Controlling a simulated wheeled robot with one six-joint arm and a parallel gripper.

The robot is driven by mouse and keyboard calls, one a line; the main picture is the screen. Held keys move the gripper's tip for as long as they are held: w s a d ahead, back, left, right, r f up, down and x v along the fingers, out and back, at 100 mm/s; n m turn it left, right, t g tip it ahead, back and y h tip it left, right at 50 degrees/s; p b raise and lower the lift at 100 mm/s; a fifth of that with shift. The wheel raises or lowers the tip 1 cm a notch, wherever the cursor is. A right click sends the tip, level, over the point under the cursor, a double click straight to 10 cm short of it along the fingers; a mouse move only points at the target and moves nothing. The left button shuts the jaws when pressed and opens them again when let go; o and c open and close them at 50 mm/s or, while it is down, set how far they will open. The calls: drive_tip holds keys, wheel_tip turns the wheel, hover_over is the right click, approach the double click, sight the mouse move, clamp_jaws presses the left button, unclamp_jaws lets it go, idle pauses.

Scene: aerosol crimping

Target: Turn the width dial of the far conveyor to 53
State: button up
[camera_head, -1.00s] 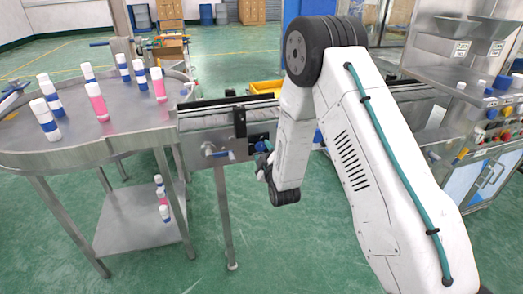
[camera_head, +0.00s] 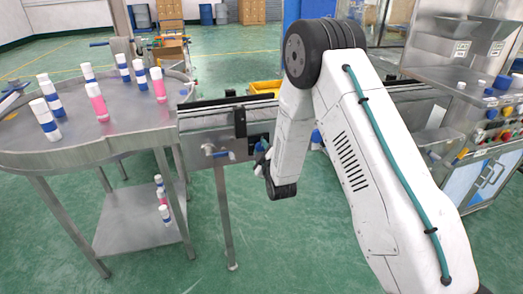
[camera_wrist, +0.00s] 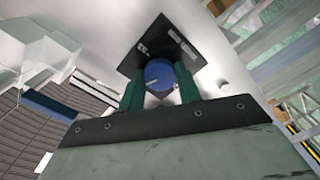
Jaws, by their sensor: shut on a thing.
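In the wrist view, a round blue dial (camera_wrist: 159,76) with a pale pointer line sits on a dark square plate (camera_wrist: 178,44) with small light markings too small to read. My gripper (camera_wrist: 160,90) has its two green fingers on either side of the dial, shut on it. In the head view, my gripper (camera_head: 262,160) reaches the side of the conveyor (camera_head: 215,118), and my arm hides most of the dial area.
A steel table (camera_head: 120,140) with several white, blue and pink bottles stands at the left. A machine with coloured buttons (camera_head: 505,112) stands at the right. A blue-handled lever (camera_head: 220,154) sticks out of the conveyor, left of my gripper.

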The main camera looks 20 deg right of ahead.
drive_tip(key=m, duration=0.7)
drive_tip(key=shift+m, duration=0.4)
drive_tip(key=m, duration=0.4)
drive_tip(key=shift+f+m, duration=0.1)
drive_tip(key=shift+m, duration=1.7)
drive_tip(key=o, duration=1)
drive_tip(key=shift+c, duration=0.2)
drive_tip(key=shift+s, duration=0.15)
